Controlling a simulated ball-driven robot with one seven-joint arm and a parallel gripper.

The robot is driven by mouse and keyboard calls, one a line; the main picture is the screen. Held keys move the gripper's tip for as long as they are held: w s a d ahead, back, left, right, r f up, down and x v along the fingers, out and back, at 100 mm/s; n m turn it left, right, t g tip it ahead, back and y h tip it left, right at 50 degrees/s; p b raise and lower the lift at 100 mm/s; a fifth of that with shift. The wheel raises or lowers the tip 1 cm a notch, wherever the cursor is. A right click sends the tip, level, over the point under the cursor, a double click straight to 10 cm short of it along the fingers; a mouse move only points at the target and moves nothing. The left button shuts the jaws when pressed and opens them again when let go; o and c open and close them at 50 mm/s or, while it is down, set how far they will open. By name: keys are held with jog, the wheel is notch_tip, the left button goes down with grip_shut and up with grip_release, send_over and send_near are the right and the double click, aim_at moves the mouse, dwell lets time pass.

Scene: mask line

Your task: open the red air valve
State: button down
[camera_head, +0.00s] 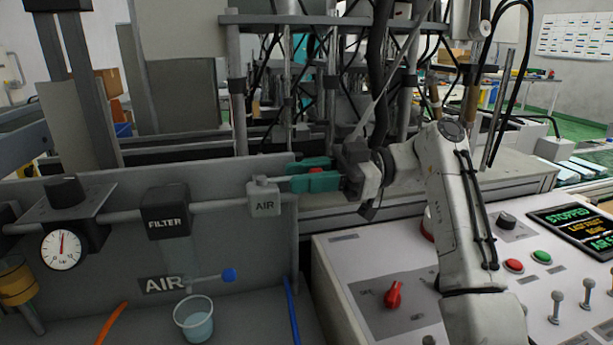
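My gripper (312,173) has two teal fingers pointing left, just right of the grey block marked AIR (263,196) on the pipe. A small bit of red, seemingly the red air valve's handle (316,169), shows between the fingers. The near finger hides most of it, so its angle cannot be read. The fingers stand apart with the red part between them; whether they press on it cannot be told. My white arm comes in from the lower right.
The pipe runs left to a FILTER housing (166,212) and a round gauge (62,249). A cup (194,318) stands below, near a blue knob (228,275). At the right, a control panel has a red rotary knob (394,294), buttons, levers and a screen reading STOPPED (575,222).

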jog(key=c, duration=0.9)
grip_release()
jog(key=shift+w, duration=0.1)
jog(key=v, duration=1)
jog(key=shift+d, duration=0.3)
jog(key=shift+w, duration=0.1)
